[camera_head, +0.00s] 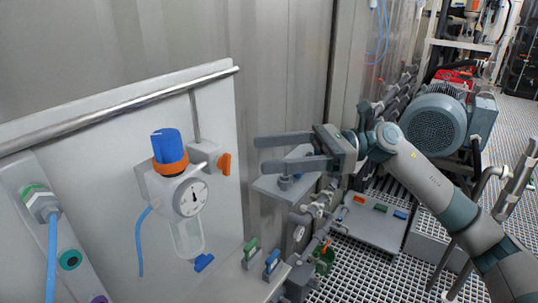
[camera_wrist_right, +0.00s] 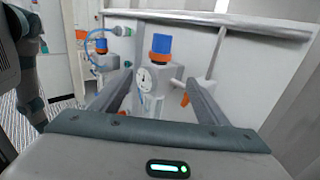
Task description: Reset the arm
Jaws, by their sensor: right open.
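My right gripper (camera_head: 290,152) comes in from the right in the head view. Its two fingers are apart and point left, with nothing between them. It is beside the panel with the pressure regulator (camera_head: 177,170), which has a blue knob, an orange ring and a round gauge. The gripper and the regulator are apart. In the right wrist view my right gripper (camera_wrist_right: 155,98) shows its two fingers spread, with the regulator's blue knob (camera_wrist_right: 161,44) and gauge beyond them. My left gripper is not in either view.
An orange valve handle (camera_head: 225,164) sits right of the regulator. A metal rail (camera_head: 120,104) crosses the panel top. Small green and blue handles (camera_head: 271,258) are below. Pipes and a large grey motor (camera_head: 434,124) stand at the right, over grated floor.

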